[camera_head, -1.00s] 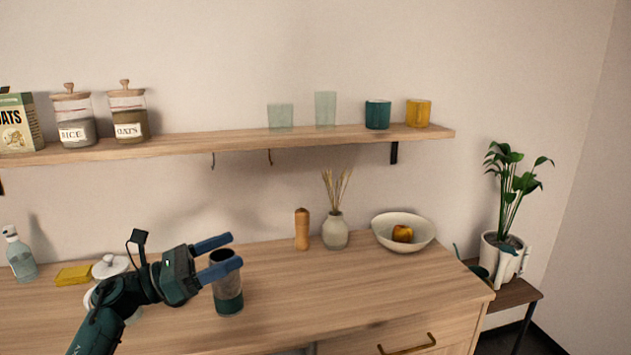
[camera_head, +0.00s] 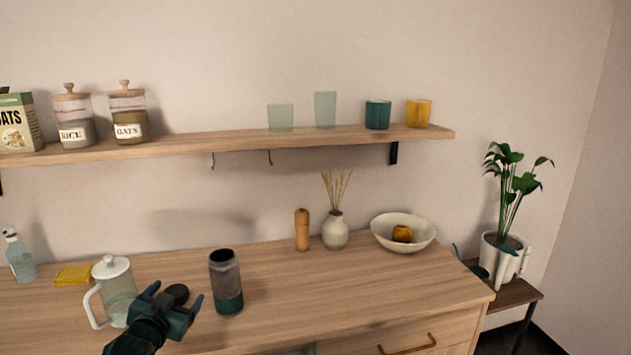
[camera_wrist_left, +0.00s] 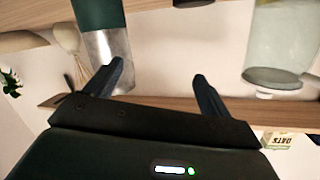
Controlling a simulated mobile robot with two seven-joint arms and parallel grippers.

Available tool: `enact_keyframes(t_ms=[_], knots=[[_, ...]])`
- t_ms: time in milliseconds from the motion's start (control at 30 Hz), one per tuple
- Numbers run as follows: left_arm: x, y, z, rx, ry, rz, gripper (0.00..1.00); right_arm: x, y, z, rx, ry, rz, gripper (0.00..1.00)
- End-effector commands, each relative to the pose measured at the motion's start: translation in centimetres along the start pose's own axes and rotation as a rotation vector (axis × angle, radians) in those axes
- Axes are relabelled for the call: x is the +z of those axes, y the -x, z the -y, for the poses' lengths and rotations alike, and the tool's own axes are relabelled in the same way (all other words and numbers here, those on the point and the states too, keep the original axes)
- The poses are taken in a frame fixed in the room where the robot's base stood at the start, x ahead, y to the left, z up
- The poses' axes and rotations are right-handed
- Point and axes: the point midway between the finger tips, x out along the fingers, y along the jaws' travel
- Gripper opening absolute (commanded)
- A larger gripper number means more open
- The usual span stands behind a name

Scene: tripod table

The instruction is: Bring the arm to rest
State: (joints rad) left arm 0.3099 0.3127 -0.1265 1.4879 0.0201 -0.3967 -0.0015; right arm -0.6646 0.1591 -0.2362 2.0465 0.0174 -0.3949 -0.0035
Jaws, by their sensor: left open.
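My left gripper (camera_head: 177,298) is open and empty, low over the front of the counter, with its fingers pointing away from me. In the left wrist view its two fingers (camera_wrist_left: 160,85) stand apart with nothing between them. It is between a glass jug with a white lid (camera_head: 117,290) on its left and a grey and green canister (camera_head: 226,280) on its right, apart from the canister. A small dark round lid (camera_head: 177,292) lies just beyond the fingers. The jug (camera_wrist_left: 278,50) and canister (camera_wrist_left: 103,40) also show in the wrist view. My right gripper is out of view.
The counter (camera_head: 350,285) is clear right of the canister. A pepper mill (camera_head: 302,230), a vase (camera_head: 335,230) and a bowl (camera_head: 385,236) with a fruit stand at its back. A wall shelf (camera_head: 220,140) with jars and cups hangs above. A yellow cloth (camera_head: 73,275) lies left.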

Motion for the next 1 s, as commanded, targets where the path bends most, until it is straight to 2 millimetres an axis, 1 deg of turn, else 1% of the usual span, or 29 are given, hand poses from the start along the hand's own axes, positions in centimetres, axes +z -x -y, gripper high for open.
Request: enact_keyframes(t_ms=[33, 67, 100, 167, 200, 267, 300, 367, 400, 500, 600, 700, 733, 833, 1000], knots=[[2.2, 1.5, -2.1, 0.033, 0.004, 0.027, 0.82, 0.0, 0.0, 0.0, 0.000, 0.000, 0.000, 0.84], [3.3, 2.3, -3.3, 0.051, 0.007, 0.040, 0.82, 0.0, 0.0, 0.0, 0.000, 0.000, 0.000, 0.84], [4.9, 3.7, -4.9, 0.076, 0.013, 0.059, 0.82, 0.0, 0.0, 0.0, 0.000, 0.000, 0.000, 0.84], [7.2, 6.1, -7.4, 0.116, 0.024, 0.090, 0.82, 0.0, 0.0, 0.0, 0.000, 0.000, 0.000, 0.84], [8.8, 8.0, -9.1, 0.144, 0.036, 0.113, 0.82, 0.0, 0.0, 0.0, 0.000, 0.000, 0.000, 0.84], [10.9, 11.1, -11.7, 0.187, 0.055, 0.149, 0.82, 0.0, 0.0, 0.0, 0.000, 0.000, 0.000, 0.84], [12.2, 13.4, -13.3, 0.215, 0.072, 0.174, 0.82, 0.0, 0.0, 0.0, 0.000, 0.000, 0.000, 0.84], [13.8, 16.8, -15.5, 0.252, 0.098, 0.210, 0.82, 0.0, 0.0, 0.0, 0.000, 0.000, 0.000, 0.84], [14.7, 19.0, -16.8, 0.275, 0.117, 0.234, 0.82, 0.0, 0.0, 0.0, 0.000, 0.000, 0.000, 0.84], [16.0, 24.0, -19.2, 0.319, 0.161, 0.286, 0.82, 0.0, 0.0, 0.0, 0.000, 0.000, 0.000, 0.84], [16.6, 27.6, -20.6, 0.346, 0.198, 0.326, 0.82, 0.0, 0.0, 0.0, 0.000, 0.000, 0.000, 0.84], [16.8, 29.8, -21.4, 0.361, 0.221, 0.350, 0.82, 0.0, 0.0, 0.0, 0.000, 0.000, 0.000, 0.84], [16.8, 30.2, -21.5, 0.363, 0.225, 0.355, 0.82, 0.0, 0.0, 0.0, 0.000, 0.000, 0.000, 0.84], [16.9, 30.8, -21.8, 0.367, 0.232, 0.362, 0.82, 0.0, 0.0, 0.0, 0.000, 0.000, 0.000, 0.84], [16.9, 30.8, -21.8, 0.367, 0.232, 0.362, 0.82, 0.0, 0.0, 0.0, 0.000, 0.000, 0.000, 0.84]])
